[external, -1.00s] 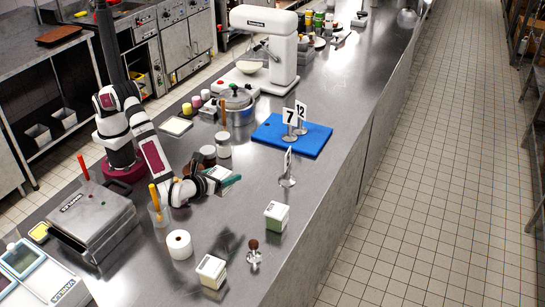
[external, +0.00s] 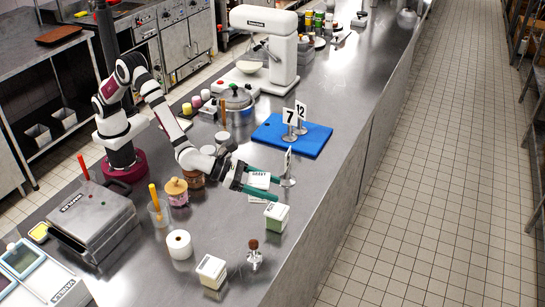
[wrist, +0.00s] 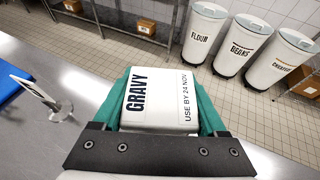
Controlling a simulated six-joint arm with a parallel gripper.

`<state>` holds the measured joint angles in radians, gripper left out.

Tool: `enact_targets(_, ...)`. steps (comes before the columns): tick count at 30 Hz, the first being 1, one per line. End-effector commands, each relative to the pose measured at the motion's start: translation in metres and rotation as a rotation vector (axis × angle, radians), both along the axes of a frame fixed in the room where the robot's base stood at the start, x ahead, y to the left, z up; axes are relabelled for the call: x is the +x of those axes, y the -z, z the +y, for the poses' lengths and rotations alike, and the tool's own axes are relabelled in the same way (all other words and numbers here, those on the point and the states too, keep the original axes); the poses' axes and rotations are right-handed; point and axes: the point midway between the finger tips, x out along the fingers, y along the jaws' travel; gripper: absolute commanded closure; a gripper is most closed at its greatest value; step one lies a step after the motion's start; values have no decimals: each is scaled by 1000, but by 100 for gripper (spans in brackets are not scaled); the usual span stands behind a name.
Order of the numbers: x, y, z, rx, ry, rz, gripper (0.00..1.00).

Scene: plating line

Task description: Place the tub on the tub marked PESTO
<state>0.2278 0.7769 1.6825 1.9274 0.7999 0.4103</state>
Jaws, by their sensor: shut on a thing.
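My gripper (external: 277,190) has teal fingers and is shut on a white-lidded tub (external: 260,179) near the table's right edge. In the wrist view the lid of this held tub (wrist: 152,97) reads GRAVY and USE BY 24 NOV, with a finger at each side. A green tub with a white lid (external: 276,215) stands just in front of my gripper in the external view. Another pale tub with a white lid (external: 211,270) stands nearer the camera. The writing on both standing tubs is too small to read, so I cannot tell which is PESTO.
A number stand (external: 288,166) is close beyond my gripper. A metal holder with a brown ball (external: 254,252) stands between the two tubs. Beyond the table's right edge is tiled floor (external: 440,180).

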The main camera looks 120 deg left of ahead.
Motion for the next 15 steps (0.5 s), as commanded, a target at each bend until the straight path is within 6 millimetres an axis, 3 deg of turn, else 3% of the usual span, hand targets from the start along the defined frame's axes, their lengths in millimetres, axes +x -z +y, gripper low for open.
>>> enact_targets(3,16,21,32,1,-4,0,93)
enact_targets(6,25,32,48,0,-4,-1,93)
enact_targets(15,29,76,54,1,0,-2,93)
